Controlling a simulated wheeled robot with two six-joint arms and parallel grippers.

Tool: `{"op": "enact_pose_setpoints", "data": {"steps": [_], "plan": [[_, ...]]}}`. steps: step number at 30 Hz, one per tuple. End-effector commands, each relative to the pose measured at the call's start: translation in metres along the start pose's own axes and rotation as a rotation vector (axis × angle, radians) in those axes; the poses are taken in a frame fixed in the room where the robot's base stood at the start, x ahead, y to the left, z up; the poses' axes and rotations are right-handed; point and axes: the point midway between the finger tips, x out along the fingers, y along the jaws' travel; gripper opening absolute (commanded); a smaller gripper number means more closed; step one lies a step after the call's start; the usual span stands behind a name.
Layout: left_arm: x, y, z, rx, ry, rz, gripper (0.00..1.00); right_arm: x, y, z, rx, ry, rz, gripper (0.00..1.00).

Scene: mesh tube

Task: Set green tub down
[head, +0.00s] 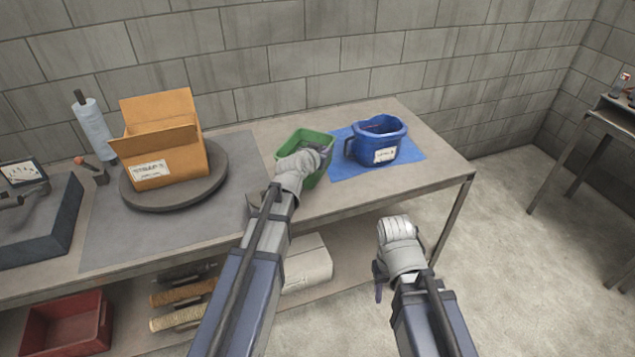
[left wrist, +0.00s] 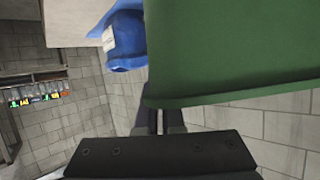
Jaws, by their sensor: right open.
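The green tub (head: 296,138) is at the table's back middle, left of the blue mat, in the head view. My left gripper (head: 325,152) is at its right rim and looks shut on it. In the left wrist view the tub (left wrist: 235,50) fills the upper right, and the dark fingers of the left gripper (left wrist: 160,120) meet its rim closely; their tips are hidden behind the tub. I cannot tell whether the tub's base touches the table. My right gripper (head: 378,284) is open and apart from everything, in front of the table's right end.
A blue jug-like container (head: 398,142) stands on a blue mat (head: 412,171) close right of the tub. An open cardboard box (head: 180,160) sits on a round turntable (head: 190,198) to the left. Grey mat (head: 110,240) lies between. A red bin (head: 65,325) is below.

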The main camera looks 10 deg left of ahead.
Motion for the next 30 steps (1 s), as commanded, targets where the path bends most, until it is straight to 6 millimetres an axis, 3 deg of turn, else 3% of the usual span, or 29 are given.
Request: {"op": "enact_pose_setpoints", "data": {"steps": [1,7,16,25,30], "plan": [[0.006,0.001,0.014,0.000,0.000,-0.001,0.00,0.015,-0.001,-0.001,0.000,0.000,0.000,0.50],[0.018,0.003,0.041,0.000,0.000,-0.001,0.00,0.044,-0.004,-0.003,0.000,0.000,0.000,0.50],[0.020,0.003,0.045,0.000,0.000,-0.001,0.00,0.049,-0.005,-0.003,0.000,0.000,0.000,0.50],[0.033,0.005,0.076,0.000,0.000,-0.001,0.00,0.083,-0.008,-0.005,-0.001,0.000,0.000,0.50],[0.034,0.005,0.078,0.000,0.000,-0.001,0.00,0.084,-0.008,-0.005,-0.001,0.000,0.000,0.50]]}}
